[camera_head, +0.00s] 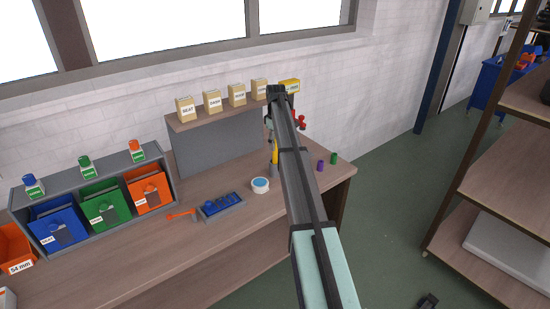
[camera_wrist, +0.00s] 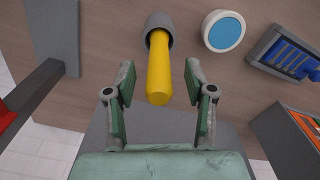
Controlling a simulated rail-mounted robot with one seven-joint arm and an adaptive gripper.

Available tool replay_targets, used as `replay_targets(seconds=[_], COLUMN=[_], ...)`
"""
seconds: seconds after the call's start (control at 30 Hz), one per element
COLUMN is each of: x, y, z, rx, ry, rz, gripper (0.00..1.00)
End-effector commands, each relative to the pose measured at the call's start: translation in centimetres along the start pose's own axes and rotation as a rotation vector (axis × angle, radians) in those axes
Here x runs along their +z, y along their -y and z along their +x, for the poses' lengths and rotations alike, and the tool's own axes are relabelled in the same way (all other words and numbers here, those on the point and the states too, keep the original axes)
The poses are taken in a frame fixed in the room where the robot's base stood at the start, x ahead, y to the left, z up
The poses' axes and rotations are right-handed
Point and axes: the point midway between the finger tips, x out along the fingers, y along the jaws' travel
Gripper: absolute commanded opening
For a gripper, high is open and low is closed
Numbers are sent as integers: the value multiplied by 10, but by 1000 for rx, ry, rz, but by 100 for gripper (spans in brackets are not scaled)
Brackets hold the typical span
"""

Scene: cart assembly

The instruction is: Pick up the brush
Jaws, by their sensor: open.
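What looks like the brush shows as a thick yellow handle (camera_wrist: 158,75) in the wrist view, with its far end inside a dark grey cup (camera_wrist: 158,27); any bristles are hidden. My gripper (camera_wrist: 159,82) is open, with one finger on each side of the handle and visible gaps to both. I cannot tell how far the fingers are from it in depth. In the head view a sliver of the yellow handle (camera_head: 275,156) shows beside my arm, which hides most of that spot on the workbench (camera_head: 230,232).
Purple (camera_head: 320,166) and green (camera_head: 333,159) cylinders stand to the right. A shelf (camera_head: 185,125) with labelled boxes rises behind.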

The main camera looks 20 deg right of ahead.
Motion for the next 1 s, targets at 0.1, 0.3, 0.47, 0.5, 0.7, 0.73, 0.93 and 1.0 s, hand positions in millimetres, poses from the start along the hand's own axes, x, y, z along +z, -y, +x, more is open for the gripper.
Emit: replay_targets(seconds=[0.1,0.3,0.47,0.5,0.7,0.73,0.93,1.0], x=[-2,-1,-2,-2,-2,-2,-2,-2], y=[-1,-1,-1,-1,-1,-1,-1,-1], z=[12,34,36,36,36,36,35,35], rx=[-2,-1,0,0,0,0,0,0], ry=[1,0,0,0,0,0,0,0], rz=[0,0,0,0,0,0,0,0], gripper=[54,54,54,54,0,0,0,0])
